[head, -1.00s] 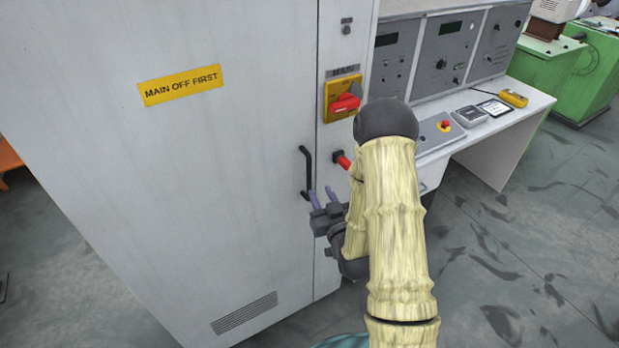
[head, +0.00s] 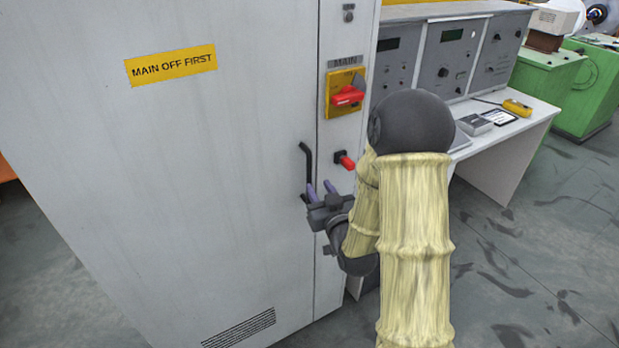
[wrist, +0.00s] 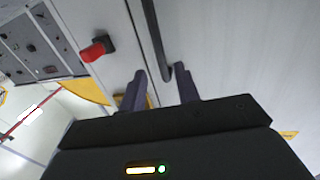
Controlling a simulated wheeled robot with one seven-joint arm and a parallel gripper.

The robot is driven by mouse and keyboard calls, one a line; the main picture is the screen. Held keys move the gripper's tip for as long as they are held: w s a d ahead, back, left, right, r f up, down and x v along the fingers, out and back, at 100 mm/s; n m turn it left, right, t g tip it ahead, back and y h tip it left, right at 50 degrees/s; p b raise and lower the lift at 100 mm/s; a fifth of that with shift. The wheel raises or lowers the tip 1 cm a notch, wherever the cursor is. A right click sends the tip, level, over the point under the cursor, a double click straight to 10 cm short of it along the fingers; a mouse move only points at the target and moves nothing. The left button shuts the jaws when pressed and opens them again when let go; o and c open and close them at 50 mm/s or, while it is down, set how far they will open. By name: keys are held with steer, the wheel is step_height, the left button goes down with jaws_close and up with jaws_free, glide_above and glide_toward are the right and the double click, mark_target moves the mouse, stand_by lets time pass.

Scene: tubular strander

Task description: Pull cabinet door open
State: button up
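The cabinet door (head: 220,190) is a large pale grey panel and looks shut, its right edge against the switch panel. Its black vertical bar handle (head: 307,163) is near that edge; it also shows in the wrist view (wrist: 155,38). My gripper (head: 320,188) is at the handle's lower end, with two purple-grey fingers apart. In the wrist view my gripper (wrist: 161,80) is open, and the handle's end appears between the fingertips, closer to the right one. I cannot tell whether they touch it. My forearm hides part of the panel below the red knob.
A red rotary switch on a yellow plate (head: 346,94) and a red knob (head: 345,160) stick out right of the handle. A control desk (head: 505,128) stands to the right, with green machines (head: 585,85) behind. Grey floor (head: 530,250) is free at lower right.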

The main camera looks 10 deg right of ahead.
mark_target(310, 172)
steer(key=w+p, duration=0.1)
steer(key=w, duration=0.1)
steer(key=w+p, duration=0.1)
steer(key=w, duration=0.2)
steer(key=w+a+p, duration=0.1)
steer(key=w, duration=0.1)
steer(key=shift+w, duration=0.85)
jaws_close()
